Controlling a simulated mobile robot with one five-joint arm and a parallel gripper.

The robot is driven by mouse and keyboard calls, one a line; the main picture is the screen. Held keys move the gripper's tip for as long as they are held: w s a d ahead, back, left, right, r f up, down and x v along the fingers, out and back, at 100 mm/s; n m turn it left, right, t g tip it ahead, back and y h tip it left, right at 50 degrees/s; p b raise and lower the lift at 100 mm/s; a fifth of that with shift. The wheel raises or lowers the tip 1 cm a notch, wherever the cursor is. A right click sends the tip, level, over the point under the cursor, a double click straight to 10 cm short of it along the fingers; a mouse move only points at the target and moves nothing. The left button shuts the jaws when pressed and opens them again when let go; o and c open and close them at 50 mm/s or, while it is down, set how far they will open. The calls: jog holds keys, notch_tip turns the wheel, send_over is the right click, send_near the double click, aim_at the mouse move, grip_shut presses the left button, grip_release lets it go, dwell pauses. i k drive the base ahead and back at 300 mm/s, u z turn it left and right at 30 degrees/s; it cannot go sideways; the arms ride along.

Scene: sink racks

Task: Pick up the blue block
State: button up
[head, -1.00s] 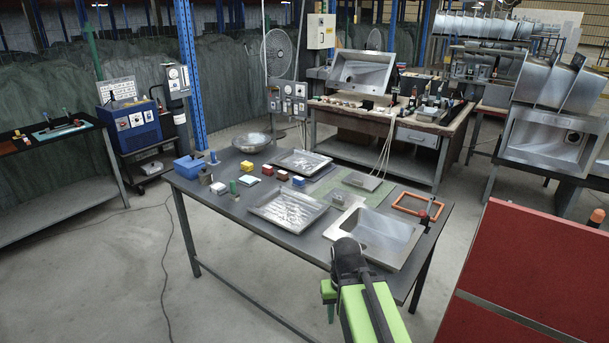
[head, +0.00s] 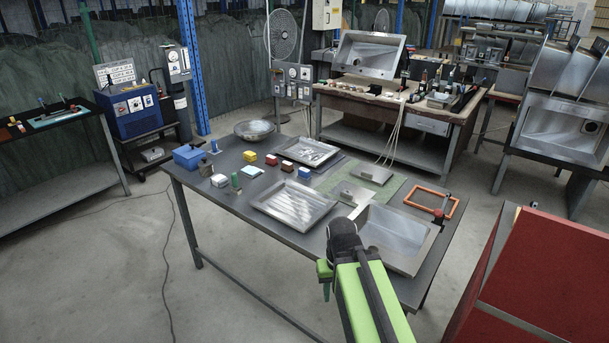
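The small blue block (head: 304,172) sits on the dark table, at the right end of a row of small blocks and in front of the back metal tray (head: 308,150). My green arm rises from the bottom of the head view to a dark joint at the table's front edge. My gripper (head: 326,289) is mostly hidden behind the arm; only a small dark tip seems to show, well apart from the blue block. Its opening cannot be made out.
A blue bin (head: 188,157) is at the table's left end. An orange frame (head: 432,199) lies at the right. A red panel (head: 535,275) stands right of the table.

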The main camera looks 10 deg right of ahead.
aim_at(303, 173)
jog(key=u, duration=0.05)
jog(key=k, duration=0.65)
jog(key=u, duration=0.5)
jog(key=i, duration=0.8)
jog(key=u, duration=0.8)
jog(key=i, duration=1.55)
jog(key=z, duration=0.3)
jog(key=i, duration=0.95)
jog(key=z, duration=0.65)
jog(key=k, duration=0.8)
jog(key=z, duration=0.2)
jog(key=i, duration=0.85)
jog(key=u, duration=0.1)
